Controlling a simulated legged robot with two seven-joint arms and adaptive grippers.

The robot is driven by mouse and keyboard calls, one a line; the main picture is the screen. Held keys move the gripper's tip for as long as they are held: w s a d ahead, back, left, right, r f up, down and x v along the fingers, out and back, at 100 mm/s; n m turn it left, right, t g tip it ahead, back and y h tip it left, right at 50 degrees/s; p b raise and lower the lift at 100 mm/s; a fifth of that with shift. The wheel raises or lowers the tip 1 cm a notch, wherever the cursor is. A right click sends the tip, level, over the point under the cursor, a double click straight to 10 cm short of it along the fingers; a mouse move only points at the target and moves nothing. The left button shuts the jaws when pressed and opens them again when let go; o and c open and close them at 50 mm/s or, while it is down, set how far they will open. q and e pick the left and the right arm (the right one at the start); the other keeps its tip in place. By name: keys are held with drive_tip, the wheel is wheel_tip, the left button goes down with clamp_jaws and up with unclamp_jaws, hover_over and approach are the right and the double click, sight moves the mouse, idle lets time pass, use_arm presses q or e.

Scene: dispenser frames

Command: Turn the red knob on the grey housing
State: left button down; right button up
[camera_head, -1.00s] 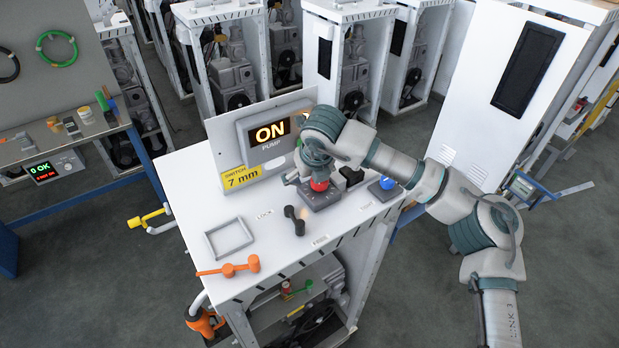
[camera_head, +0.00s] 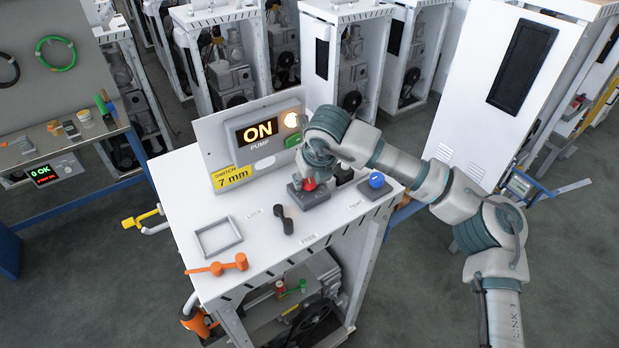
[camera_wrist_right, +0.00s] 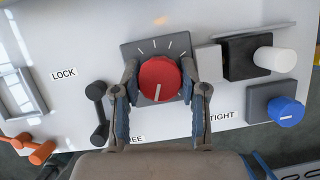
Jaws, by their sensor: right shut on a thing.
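The red knob (camera_wrist_right: 160,80) sits on the grey housing (camera_wrist_right: 133,50), which has white tick marks around the knob. The knob's white line points down and slightly left in the wrist view. My right gripper (camera_wrist_right: 159,84) is shut on the knob, one finger on each side. In the head view the knob (camera_head: 309,184) shows partly below my right gripper (camera_head: 312,176), on the housing (camera_head: 317,199) on the white bench top. My left gripper is out of view.
A blue knob (camera_head: 376,180) and a black block with a white knob (camera_wrist_right: 276,60) stand close on the right. A dark handle (camera_head: 284,218), grey frame (camera_head: 218,236) and orange handle (camera_head: 217,266) lie left.

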drive_tip(key=shift+f+n+g, duration=0.1)
drive_tip(key=shift+n+g, duration=0.2)
drive_tip(key=shift+n, duration=0.5)
drive_tip(key=shift+w+n+y, duration=0.1)
drive_tip(key=shift+n+y, duration=0.4)
drive_tip(key=shift+n, duration=0.3)
drive_tip(key=o, duration=0.7)
drive_tip(key=shift+o, duration=0.8)
drive_tip(key=shift+w+a, duration=0.1)
drive_tip(key=shift+w, duration=0.1)
drive_tip(key=shift+s+r, duration=0.2)
drive_tip(key=shift+r, duration=0.05)
drive_tip(key=v, duration=1.1)
drive_tip(key=shift+r, duration=0.2)
